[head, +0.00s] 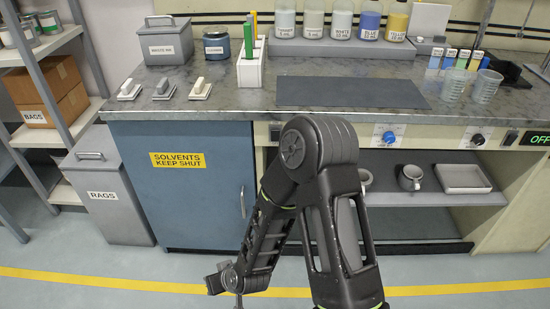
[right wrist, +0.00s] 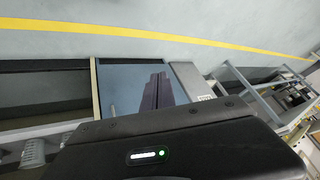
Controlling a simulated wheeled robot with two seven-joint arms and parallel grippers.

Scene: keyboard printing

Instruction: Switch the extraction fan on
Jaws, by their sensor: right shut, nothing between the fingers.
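Under the worktop edge, the front panel carries a blue knob (head: 389,136) and a black knob (head: 478,139). At the far right of the panel is a dark display (head: 540,139) with green letters reading OFF. Small labels near the knobs are too small to read. My right arm rises in the middle of the head view and bends down left, with its wrist end low in front of the blue cabinet. My right gripper (right wrist: 157,80) is shut and empty in the right wrist view, apart from the knobs. My left gripper is not in view.
A blue solvents cabinet (head: 190,205) and a rags bin (head: 105,190) stand left.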

